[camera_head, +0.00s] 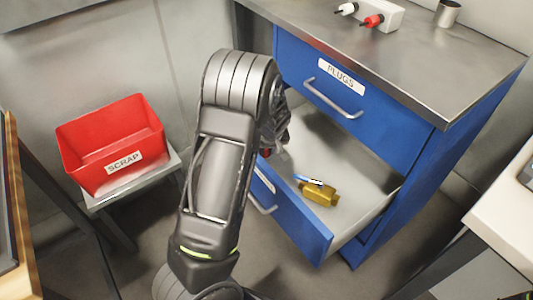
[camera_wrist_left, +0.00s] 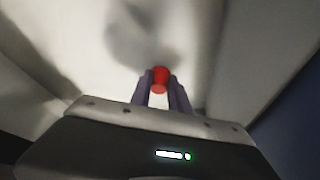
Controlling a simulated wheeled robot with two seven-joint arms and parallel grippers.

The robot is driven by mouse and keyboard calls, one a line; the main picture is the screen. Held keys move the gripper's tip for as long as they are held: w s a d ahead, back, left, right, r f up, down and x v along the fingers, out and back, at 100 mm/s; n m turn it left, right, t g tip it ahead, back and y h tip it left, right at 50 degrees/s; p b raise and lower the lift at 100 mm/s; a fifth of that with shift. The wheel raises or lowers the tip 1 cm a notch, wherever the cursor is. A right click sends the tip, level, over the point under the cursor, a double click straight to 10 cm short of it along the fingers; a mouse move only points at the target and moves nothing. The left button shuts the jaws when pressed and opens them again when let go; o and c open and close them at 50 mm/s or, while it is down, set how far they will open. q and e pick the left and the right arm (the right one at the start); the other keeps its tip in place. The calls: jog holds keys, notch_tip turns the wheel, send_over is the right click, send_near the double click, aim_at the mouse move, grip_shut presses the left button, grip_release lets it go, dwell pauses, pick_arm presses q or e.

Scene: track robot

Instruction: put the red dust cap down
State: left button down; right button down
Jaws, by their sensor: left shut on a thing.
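The red dust cap (camera_wrist_left: 160,78) shows between the two fingertips of my left gripper (camera_wrist_left: 160,86) in the left wrist view. The gripper is shut on it. A pale surface lies beyond the cap with a dark shadow on it; I cannot tell whether the cap touches it. In the head view my left arm reaches to the open lower drawer (camera_head: 355,175), and its gripper (camera_head: 272,152) is at the drawer's left side, mostly hidden behind the arm. My right gripper is not in view.
A brass-coloured block (camera_head: 320,193) with a blue and silver part lies in the drawer. The closed drawer above is labelled PLUGS (camera_head: 341,77). A red SCRAP bin (camera_head: 112,145) stands on a stand at left. A white holder with plugs (camera_head: 375,14) and a metal cup (camera_head: 447,13) stand on the cabinet.

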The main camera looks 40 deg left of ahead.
pick_arm(q)
jog(key=shift+f, duration=0.75)
jog(key=shift+f, duration=0.25)
jog(key=c, duration=1.2)
grip_release()
jog(key=shift+r, duration=0.1)
jog(key=shift+c, duration=0.2)
jog(key=shift+r, duration=0.1)
jog(key=shift+r, duration=0.2)
jog(key=p+v, duration=0.2)
jog(key=v, duration=0.9)
jog(key=shift+d+r+p, duration=0.15)
jog(key=shift+r+p, duration=0.2)
jog(key=shift+p, duration=0.05)
jog(key=shift+s, duration=0.1)
